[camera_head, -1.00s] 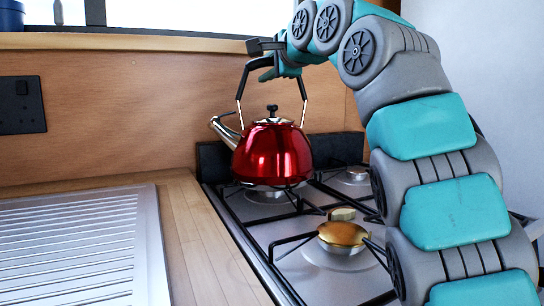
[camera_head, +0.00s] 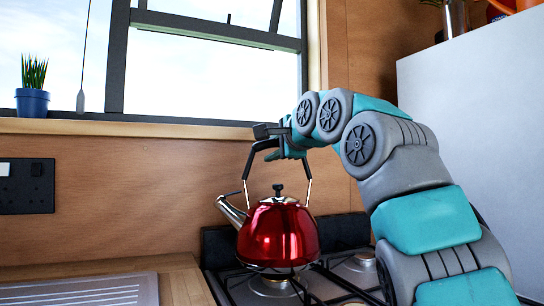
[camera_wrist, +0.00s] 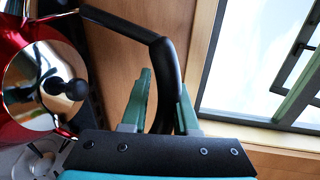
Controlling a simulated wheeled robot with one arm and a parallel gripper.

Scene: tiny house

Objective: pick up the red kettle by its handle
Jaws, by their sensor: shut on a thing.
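The red kettle (camera_head: 277,235) is upright over the back left burner of the hob, spout to the left. It shows no clear tilt. I cannot tell whether its base touches the pan support or hangs just above it. Its black handle (camera_head: 247,166) arches over the lid. My gripper (camera_head: 274,147) is at the top of the handle, shut on it. In the wrist view the handle (camera_wrist: 168,65) runs between the two green fingers of my gripper (camera_wrist: 161,105). The kettle's shiny lid (camera_wrist: 38,85) shows at the left there.
The hob (camera_head: 232,290) has black pan supports under and around the kettle. A metal draining board (camera_head: 80,292) is at the lower left. The wooden wall and window sill (camera_head: 130,129) are close behind. A blue plant pot (camera_head: 32,102) stands on the sill. A white cabinet (camera_head: 470,120) is at the right.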

